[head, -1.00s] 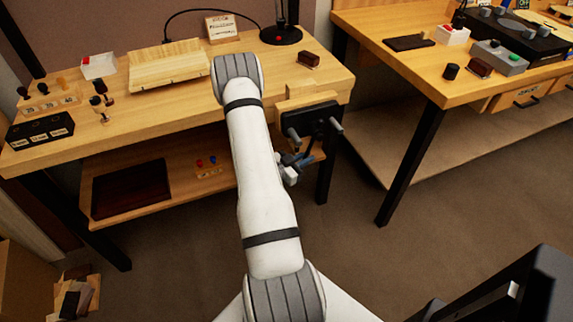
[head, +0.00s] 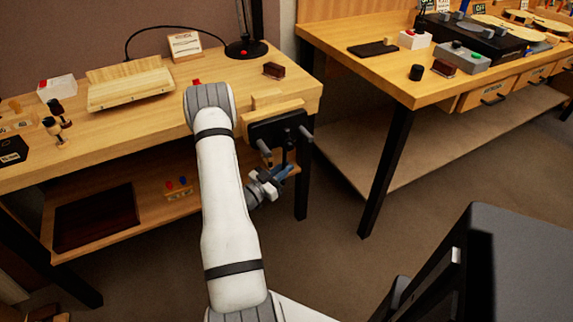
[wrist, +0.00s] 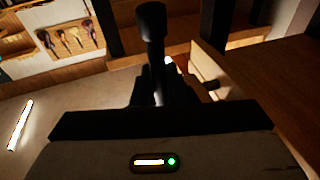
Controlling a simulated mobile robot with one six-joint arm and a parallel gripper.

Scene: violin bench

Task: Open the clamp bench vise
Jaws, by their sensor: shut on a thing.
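The clamp bench vise (head: 280,130) is mounted on the front edge of the left workbench, near its right corner. It has a dark jaw plate with two stubby rods sticking out and a wooden jaw block behind. A dark upright handle (head: 287,152) hangs in front of the plate. My gripper (head: 284,173) is below the plate, shut on the handle's lower part. In the wrist view, the dark handle with a rounded end (wrist: 151,45) rises from between my dark fingers. The exact contact is too dark to see.
The workbench (head: 225,112) carries a wooden block (head: 130,88), a lamp base (head: 246,48) and small items. A lower shelf (head: 150,215) lies beneath. A second table (head: 430,95) stands to the right. Open floor lies between its leg and the bench.

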